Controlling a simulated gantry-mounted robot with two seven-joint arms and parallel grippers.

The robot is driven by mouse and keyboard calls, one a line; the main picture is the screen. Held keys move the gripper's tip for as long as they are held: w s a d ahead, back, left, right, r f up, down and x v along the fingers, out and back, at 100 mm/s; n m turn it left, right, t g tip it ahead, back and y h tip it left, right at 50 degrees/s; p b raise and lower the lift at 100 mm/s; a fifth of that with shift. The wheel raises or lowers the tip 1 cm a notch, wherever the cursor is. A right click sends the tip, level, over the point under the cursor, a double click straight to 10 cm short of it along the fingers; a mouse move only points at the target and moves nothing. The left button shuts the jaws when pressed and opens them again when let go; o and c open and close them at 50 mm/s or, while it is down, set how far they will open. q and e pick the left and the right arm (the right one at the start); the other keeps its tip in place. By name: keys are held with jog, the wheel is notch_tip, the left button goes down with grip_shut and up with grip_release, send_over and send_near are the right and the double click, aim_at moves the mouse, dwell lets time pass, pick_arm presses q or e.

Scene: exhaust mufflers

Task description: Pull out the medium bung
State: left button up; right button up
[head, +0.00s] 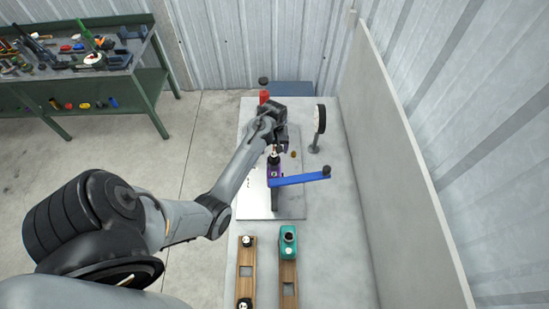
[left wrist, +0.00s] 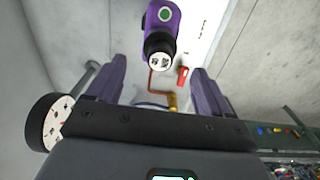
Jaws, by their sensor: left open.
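A purple muffler piece (head: 274,172) stands at the blue bar (head: 300,179) over the pale plate on the bench. A black bung (left wrist: 160,58) with a marked pale face sits in its end; the purple body (left wrist: 163,20) shows behind it in the left wrist view. I cannot read a size on it. My left gripper (head: 279,148) is open just beyond that end in the head view. In the left wrist view the bung appears between the spread purple fingers (left wrist: 158,72), with a gap on each side. My right gripper is not in view.
A teal piece (head: 288,240) and black-and-white round parts (head: 246,241) sit on two wooden racks (head: 288,272) at the near end. A round disc on a stand (head: 319,120) and a red object (head: 264,97) are near my gripper. A grey wall (head: 400,150) borders the right.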

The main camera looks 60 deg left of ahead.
aim_at(274, 154)
pick_arm(q)
jog(key=shift+f+b, duration=0.55)
jog(key=shift+f, duration=2.25)
jog(key=shift+p, duration=0.55)
jog(key=shift+c, duration=0.3)
jog(key=c, duration=1.4)
jog(key=shift+o, duration=0.2)
jog(key=shift+r, duration=0.1)
jog(key=shift+r, duration=0.1)
jog(key=shift+r, duration=2.8)
